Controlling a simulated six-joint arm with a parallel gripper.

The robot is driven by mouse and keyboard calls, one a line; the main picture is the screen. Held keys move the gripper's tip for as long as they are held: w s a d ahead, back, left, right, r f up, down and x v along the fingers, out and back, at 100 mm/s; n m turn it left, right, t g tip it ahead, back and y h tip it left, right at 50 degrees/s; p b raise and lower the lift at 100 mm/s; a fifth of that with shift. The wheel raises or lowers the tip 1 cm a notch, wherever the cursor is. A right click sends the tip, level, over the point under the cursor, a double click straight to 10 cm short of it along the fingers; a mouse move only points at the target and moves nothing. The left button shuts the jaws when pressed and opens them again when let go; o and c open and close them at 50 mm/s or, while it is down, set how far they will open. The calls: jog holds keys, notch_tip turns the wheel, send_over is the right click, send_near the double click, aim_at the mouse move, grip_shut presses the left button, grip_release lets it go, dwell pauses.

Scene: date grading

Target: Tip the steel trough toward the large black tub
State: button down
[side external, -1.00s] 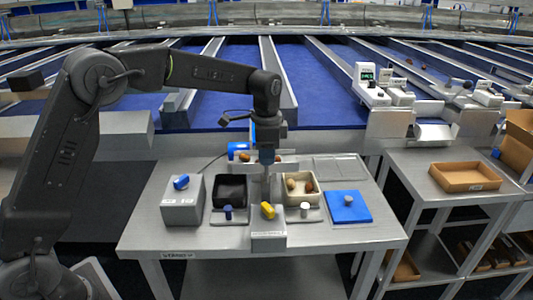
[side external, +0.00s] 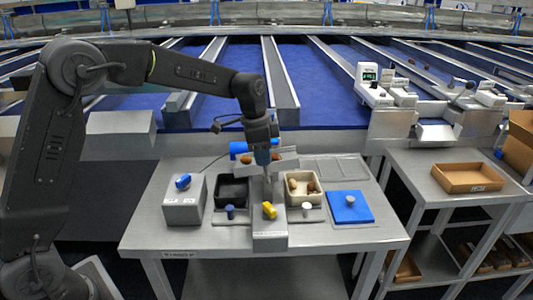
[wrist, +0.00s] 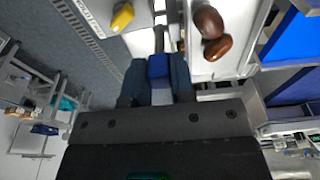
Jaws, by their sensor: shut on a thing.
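The steel trough (side external: 290,157) sits at the back of the bench, with brown dates in it. It looks slightly tilted, its left end lower. My gripper (side external: 267,172) points down in front of it and partly hides its middle. In the wrist view the fingers (wrist: 155,85) are shut around a small blue piece (wrist: 158,66), which seems to be the trough's grip. Two brown dates (wrist: 209,22) lie on a pale surface beyond the fingers. The black tub (side external: 232,188) stands left of the gripper; no contents can be made out.
A cream tub (side external: 303,186) with dates stands right of the gripper. A blue plate (side external: 349,207) with a knob lies further right. A grey box (side external: 184,205) is at the left. A yellow piece (side external: 269,210) stands in front. Bare bench lies along the front edge.

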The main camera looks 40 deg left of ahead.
jog(key=shift+s+a+f+t+h, duration=0.6)
jog(key=shift+s+a+t+h, duration=0.1)
jog(key=shift+s+a, duration=0.15)
jog(key=shift+s+a+f+t+h, duration=0.55)
jog(key=shift+s+a+t+h, duration=0.15)
jog(key=shift+s+a, duration=0.1)
jog(key=shift+s+f, duration=0.1)
jog(key=shift+f, duration=0.05)
jog(key=c, duration=1)
grip_release()
jog(key=shift+o, duration=0.2)
jog(key=shift+r, duration=0.25)
jog(key=v, duration=1.3)
jog(key=shift+a+r, duration=0.15)
jog(key=shift+r, duration=0.1)
